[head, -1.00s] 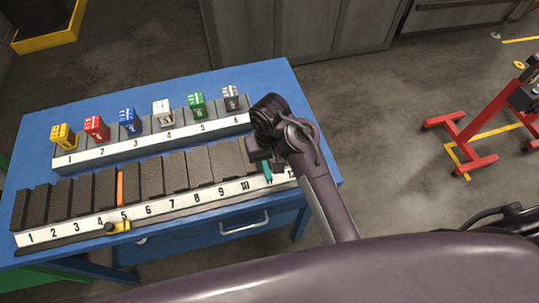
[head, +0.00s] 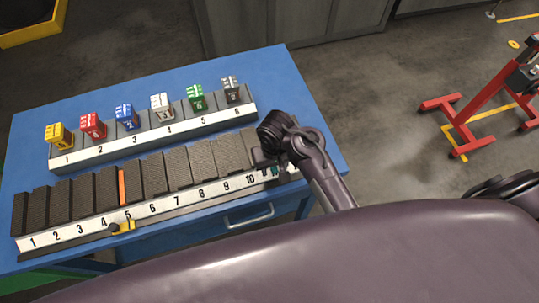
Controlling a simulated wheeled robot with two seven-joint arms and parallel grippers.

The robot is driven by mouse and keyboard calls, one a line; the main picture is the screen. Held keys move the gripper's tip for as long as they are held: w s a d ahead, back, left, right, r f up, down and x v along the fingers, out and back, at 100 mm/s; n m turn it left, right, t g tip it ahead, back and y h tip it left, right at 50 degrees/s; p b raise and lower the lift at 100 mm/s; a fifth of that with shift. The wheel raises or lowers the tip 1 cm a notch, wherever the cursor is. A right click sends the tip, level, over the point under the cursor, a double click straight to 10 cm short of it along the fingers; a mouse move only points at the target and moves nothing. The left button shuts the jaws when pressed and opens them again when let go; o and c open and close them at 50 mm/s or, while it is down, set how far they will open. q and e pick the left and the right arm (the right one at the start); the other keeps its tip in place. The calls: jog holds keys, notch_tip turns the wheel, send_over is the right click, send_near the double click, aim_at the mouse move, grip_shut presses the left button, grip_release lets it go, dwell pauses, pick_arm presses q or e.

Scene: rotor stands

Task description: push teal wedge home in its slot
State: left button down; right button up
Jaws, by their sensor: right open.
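The teal wedge (head: 274,170) shows only as small patches near the right end of the front numbered rack, just right of number 10. My right gripper (head: 263,166) is over this end of the rack, at the wedge, and hides most of it. Its jaws are open; whether they touch the wedge I cannot tell. How deep the wedge sits in its slot is also hidden. My left gripper is out of view.
The front rack (head: 172,205) holds a row of dark blocks, with an orange wedge (head: 122,187) near number 5. A yellow-and-black tool (head: 123,226) lies at its front. Behind stands a rack (head: 155,143) of coloured numbered blocks. The blue table (head: 285,85) is bare at back right.

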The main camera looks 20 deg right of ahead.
jog(key=shift+s+f, duration=0.1)
jog(key=shift+f, duration=0.05)
jog(key=shift+s+d, duration=0.1)
grip_shut()
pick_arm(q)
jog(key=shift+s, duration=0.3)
